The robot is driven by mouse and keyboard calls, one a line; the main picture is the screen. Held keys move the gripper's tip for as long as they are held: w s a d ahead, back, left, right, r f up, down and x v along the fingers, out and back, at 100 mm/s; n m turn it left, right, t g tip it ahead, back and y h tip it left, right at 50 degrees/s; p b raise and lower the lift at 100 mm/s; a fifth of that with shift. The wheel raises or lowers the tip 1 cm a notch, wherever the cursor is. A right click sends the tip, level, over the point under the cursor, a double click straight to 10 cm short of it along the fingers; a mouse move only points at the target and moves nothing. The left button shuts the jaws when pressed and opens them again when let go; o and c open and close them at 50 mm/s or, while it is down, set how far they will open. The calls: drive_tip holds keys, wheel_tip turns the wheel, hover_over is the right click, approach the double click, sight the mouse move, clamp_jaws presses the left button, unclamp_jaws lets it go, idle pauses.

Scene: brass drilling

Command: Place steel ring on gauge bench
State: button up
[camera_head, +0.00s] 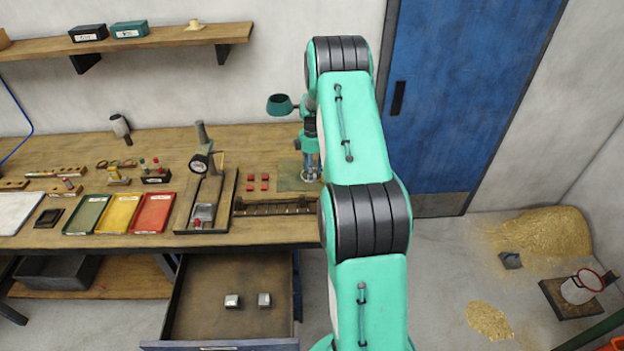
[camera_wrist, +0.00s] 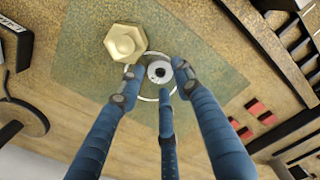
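My gripper (camera_wrist: 157,78) points down over a green mat (camera_head: 291,178) on the workbench. Its three blue fingers are spread around a pale round steel piece with a dark centre, which looks like the steel ring (camera_wrist: 159,72). A thin bright circle runs past the fingertips. I cannot tell whether the fingers touch the ring or only surround it. In the head view the gripper (camera_head: 311,174) is partly hidden by my arm. The gauge bench (camera_head: 202,170), a stand with a dial on a dark-framed base, stands to the left of the mat. A grey block lies on its front end.
A brass hex piece (camera_wrist: 125,42) sits on the mat close to the fingers. Green, yellow and red trays (camera_head: 153,213) lie farther left. An open drawer (camera_head: 240,325) juts out below.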

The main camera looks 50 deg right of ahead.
drive_tip(key=shift+f, duration=1.05)
clamp_jaws()
drive_tip(key=shift+r, duration=0.1)
drive_tip(key=shift+r, duration=0.5)
drive_tip(key=shift+s+a+r, duration=0.15)
drive_tip(key=shift+r, duration=0.45)
drive_tip(key=shift+s+a+r, duration=0.1)
drive_tip(key=shift+r, duration=0.5)
drive_tip(key=s+a, duration=0.3)
drive_tip(key=s, duration=0.1)
drive_tip(key=s+a+r, duration=0.1)
drive_tip(key=s+a, duration=0.2)
drive_tip(key=s, duration=0.1)
drive_tip(key=s+a+p, duration=0.1)
drive_tip(key=s+a, duration=0.2)
drive_tip(key=a, duration=0.1)
drive_tip(key=shift+s+r, duration=0.2)
drive_tip(key=shift+s, duration=0.2)
